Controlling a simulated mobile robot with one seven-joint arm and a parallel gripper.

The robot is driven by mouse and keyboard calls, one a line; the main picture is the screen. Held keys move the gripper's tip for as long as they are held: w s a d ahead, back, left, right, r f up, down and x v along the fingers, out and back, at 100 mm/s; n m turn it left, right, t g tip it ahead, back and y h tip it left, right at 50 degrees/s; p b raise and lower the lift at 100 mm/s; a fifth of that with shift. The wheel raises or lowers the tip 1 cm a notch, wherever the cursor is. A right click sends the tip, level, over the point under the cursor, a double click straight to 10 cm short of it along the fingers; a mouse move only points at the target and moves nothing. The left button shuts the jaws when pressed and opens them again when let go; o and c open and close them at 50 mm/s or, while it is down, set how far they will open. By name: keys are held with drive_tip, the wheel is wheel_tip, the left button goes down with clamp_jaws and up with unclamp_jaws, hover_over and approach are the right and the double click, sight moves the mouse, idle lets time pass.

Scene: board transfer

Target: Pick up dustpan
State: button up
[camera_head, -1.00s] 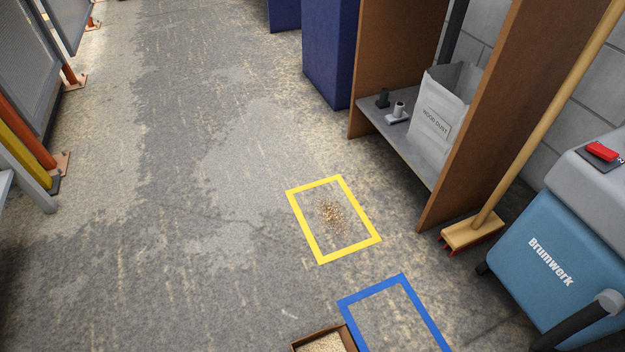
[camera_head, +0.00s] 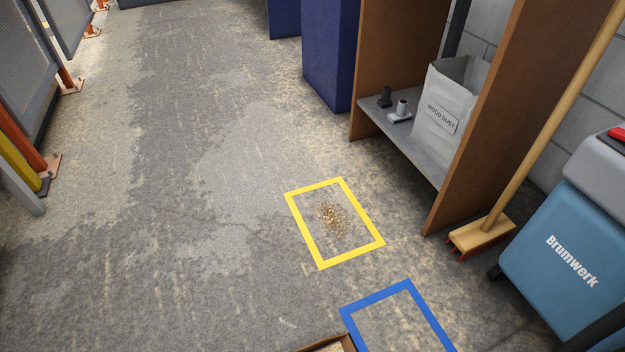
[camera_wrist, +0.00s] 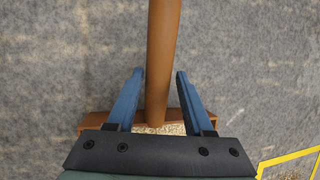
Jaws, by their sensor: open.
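The dustpan (camera_wrist: 95,121) is brown and holds pale wood shavings (camera_wrist: 172,128). In the wrist view its brown handle (camera_wrist: 163,50) runs up the middle of the picture. My gripper (camera_wrist: 160,72) is open, with one blue finger on each side of the handle and a gap to both. The gripper's dark body hides much of the pan. In the head view only a corner of the dustpan (camera_head: 330,345) shows at the bottom edge, and my gripper is out of that view.
A yellow floor frame (camera_head: 292,210) surrounds scattered shavings (camera_head: 333,219). An empty blue frame (camera_head: 425,312) lies nearer. A broom (camera_head: 484,236), a blue Brumwerk machine (camera_head: 560,265) and a shelf with a wood-dust bag (camera_head: 440,115) stand right.

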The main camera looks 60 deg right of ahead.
drive_tip(key=b+x, duration=0.3)
drive_tip(key=x, duration=0.1)
drive_tip(key=shift+s+f+b, duration=0.1)
drive_tip(key=shift+f+b, duration=0.15)
drive_tip(key=shift+b, duration=0.15)
drive_tip(key=shift+r, duration=0.1)
clamp_jaws()
